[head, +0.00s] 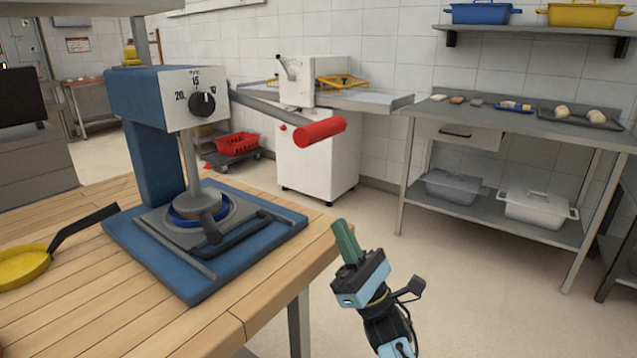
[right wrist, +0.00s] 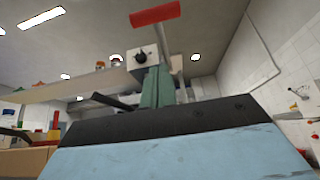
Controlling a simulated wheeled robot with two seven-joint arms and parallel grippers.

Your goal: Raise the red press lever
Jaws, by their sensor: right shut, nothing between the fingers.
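The press (head: 136,110) is blue with a white dial face and stands on the wooden table at the left of the head view. Its grey lever arm reaches out to the right and ends in the red lever handle (head: 320,131). The red handle also shows at the top of the right wrist view (right wrist: 155,14), above the fingers. My right gripper (head: 346,240) is shut and empty, below and slightly right of the red handle, apart from it. It also shows in the right wrist view (right wrist: 157,88), with green fingers together. My left gripper is not in view.
The wooden table (head: 100,279) has a yellow pan (head: 24,268) at its left. A white machine (head: 318,150) stands behind the lever. A steel work table (head: 508,124) with trays is at the right.

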